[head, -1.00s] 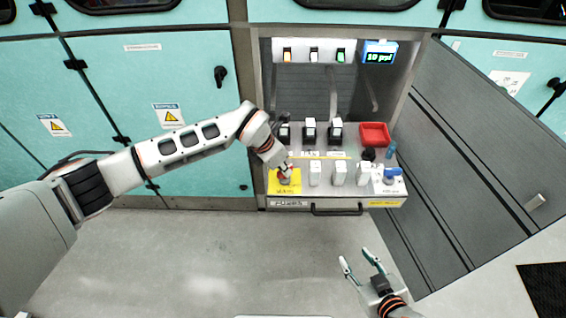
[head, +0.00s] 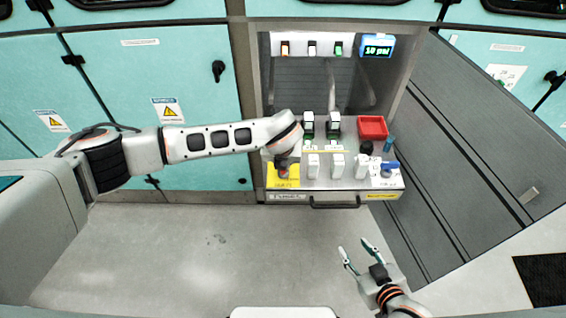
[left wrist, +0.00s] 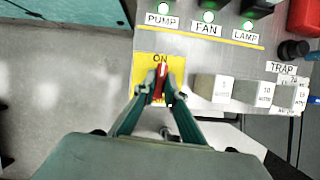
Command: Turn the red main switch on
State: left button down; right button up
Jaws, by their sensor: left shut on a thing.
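The red main switch (left wrist: 161,78) is a narrow red handle on a yellow plate (left wrist: 145,70) marked ON. In the left wrist view it points up toward the ON label. My left gripper (left wrist: 160,92) is shut on the handle, one finger on each side. In the head view the yellow plate (head: 272,180) sits at the panel's front left, and my left wrist hides much of the handle. My right gripper (head: 354,246) is open and empty over the floor, in front of the panel and apart from it.
White blocks (left wrist: 214,88) stand in a row right of the plate. Green lights show by the PUMP, FAN and LAMP labels (left wrist: 205,30). Behind are black switches, a red tray (head: 373,127) and a blue display (head: 377,47). A blue-handled valve (head: 388,167) stands at the right.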

pick_arm(q)
jog(key=shift+n, duration=0.5)
jog(key=c, duration=2.1)
grip_release()
jog(key=v, duration=1.2)
jog(key=shift+d, duration=0.25)
